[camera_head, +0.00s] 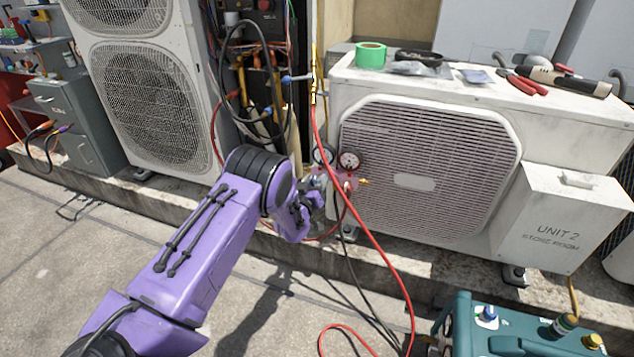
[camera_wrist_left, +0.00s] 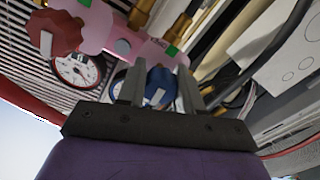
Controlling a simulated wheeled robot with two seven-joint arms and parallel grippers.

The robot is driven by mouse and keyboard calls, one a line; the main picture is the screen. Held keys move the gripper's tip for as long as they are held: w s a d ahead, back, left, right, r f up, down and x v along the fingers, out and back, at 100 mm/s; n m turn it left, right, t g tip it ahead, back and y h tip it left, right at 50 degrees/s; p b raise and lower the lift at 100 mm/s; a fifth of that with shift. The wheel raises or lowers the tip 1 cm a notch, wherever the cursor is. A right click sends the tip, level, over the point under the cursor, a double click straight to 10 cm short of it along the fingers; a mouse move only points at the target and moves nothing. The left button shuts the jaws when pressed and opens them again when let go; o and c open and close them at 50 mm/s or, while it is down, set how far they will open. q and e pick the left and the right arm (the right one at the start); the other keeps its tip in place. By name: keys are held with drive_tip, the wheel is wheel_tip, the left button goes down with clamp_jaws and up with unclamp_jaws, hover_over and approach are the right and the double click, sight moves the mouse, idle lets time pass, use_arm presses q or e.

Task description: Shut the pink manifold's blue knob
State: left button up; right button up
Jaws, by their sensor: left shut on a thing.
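The pink manifold (camera_head: 333,185) hangs beside the grille of the white unit, with two round gauges above it. In the left wrist view the pink manifold (camera_wrist_left: 150,52) fills the top middle. Its blue knob (camera_wrist_left: 161,85) sits between the two fingers of my left gripper (camera_wrist_left: 159,84), which is shut on it. The red knob (camera_wrist_left: 55,32) is at the other end of the manifold, clear of the fingers. In the head view my left gripper (camera_head: 310,190) is at the manifold's left side and partly hides the knob. My right gripper is out of view.
A red hose (camera_head: 375,240) runs past the manifold to the ground. Black hoses hang behind it. Pliers (camera_head: 525,85) and green tape (camera_head: 371,55) lie on the white unit (camera_head: 570,125). A teal machine (camera_head: 490,338) stands front right. The concrete at front left is clear.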

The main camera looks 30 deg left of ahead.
use_arm(q)
drive_tip(key=shift+d+f+m, duration=0.2)
drive_tip(key=shift+d+m, duration=0.05)
drive_tip(key=shift+m, duration=0.35)
drive_tip(key=shift+s, duration=0.1)
drive_tip(key=o, duration=1)
drive_tip(key=shift+a, duration=0.1)
drive_tip(key=p+v, duration=0.3)
drive_tip(key=v, duration=0.7)
drive_tip(key=shift+s, duration=0.25)
